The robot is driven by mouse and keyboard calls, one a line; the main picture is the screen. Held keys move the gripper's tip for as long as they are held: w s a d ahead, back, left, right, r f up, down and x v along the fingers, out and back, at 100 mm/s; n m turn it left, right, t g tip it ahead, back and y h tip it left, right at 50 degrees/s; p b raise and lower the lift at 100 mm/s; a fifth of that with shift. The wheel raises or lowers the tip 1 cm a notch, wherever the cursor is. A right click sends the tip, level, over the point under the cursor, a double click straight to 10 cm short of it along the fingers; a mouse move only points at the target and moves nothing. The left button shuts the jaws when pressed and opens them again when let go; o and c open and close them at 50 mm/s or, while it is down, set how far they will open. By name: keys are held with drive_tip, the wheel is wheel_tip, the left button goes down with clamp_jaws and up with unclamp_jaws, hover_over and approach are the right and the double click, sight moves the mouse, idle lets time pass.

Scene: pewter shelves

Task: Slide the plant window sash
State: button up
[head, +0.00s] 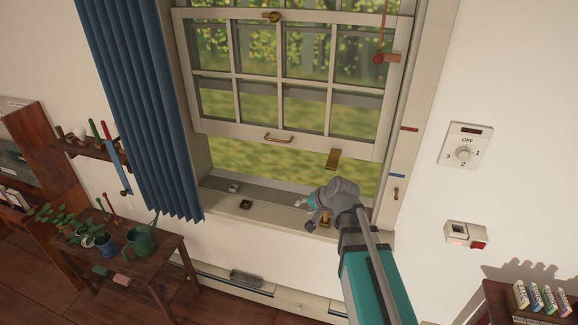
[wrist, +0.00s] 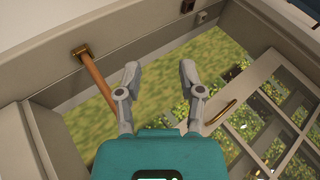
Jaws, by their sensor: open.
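The white window sash (head: 300,133) stands raised, with an open gap between its bottom rail and the sill (head: 270,211). A brass handle (head: 278,138) is on the bottom rail, and also shows in the wrist view (wrist: 220,112). My gripper (head: 308,201) is open and empty, low in the gap just above the sill. In the wrist view its fingers (wrist: 159,70) are spread, apart from the sash (wrist: 243,110) at the right. A brown rod (wrist: 97,78) with a brass bracket stands left of the fingers, not touching them. My arm hides part of the sill.
A brass-coloured block (head: 332,158) is at the lower rail's right. A red-knobbed cord (head: 379,58) hangs at upper right. A blue curtain (head: 138,105) borders the left. Small catches (head: 245,204) sit on the sill. A plant table (head: 130,262) stands at lower left.

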drive_tip(key=w+a+r+m+t+y, duration=0.25)
drive_tip(key=w+r+m+t, duration=0.2)
drive_tip(key=w, duration=0.45)
drive_tip(key=m+t+b, duration=0.2)
drive_tip(key=m+t, duration=0.2)
drive_tip(key=m, duration=0.2)
approach(278, 141)
drive_tip(key=shift+s+d+r+h, duration=0.1)
drive_tip(key=shift+s+d+h, duration=0.15)
drive_tip(key=shift+s, duration=0.45)
drive_tip(key=shift+s+d+r+h, duration=0.1)
drive_tip(key=shift+s+d, duration=0.1)
drive_tip(key=shift+s, duration=0.5)
drive_tip(key=shift+w, duration=0.1)
drive_tip(key=b+x, duration=0.1)
drive_tip(key=x, duration=1.2)
drive_tip(key=shift+w+a+b, duration=0.2)
drive_tip(key=shift+w+b, duration=0.1)
clamp_jaws()
